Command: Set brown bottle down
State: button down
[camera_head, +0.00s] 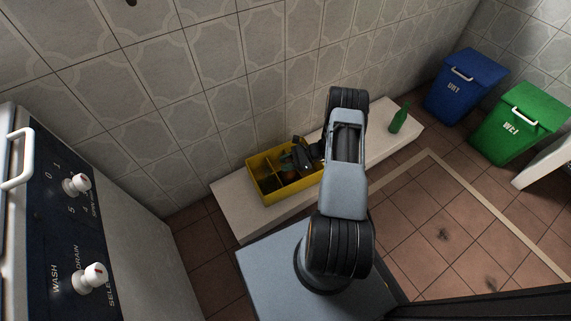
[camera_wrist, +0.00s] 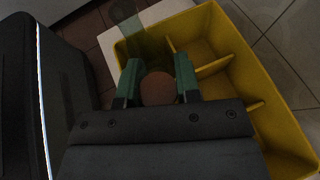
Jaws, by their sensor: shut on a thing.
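My gripper (camera_wrist: 158,80) is over the yellow crate (camera_head: 263,193), its green-tipped fingers shut on the brown bottle (camera_wrist: 158,90). Only a round brown part of the bottle shows between the fingers in the wrist view; the rest is hidden by the gripper. The yellow crate also shows in the wrist view (camera_wrist: 290,135), with dividers and empty compartments to the right of the fingers. In the head view the gripper (camera_head: 303,157) is at the crate's right part, and the arm hides some of that side. I cannot tell whether the bottle touches the crate floor.
A see-through greenish thing (camera_wrist: 127,22) stands just beyond the fingers, at the crate's corner. The crate is on a pale low bench (camera_head: 232,190) by the tiled wall. A green bottle (camera_head: 399,118) stands at the bench's right end. Blue (camera_head: 463,88) and green (camera_head: 517,125) bins stand farther right.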

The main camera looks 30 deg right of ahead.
jog(key=shift+f, duration=0.1)
jog(key=c, duration=0.8)
grip_release()
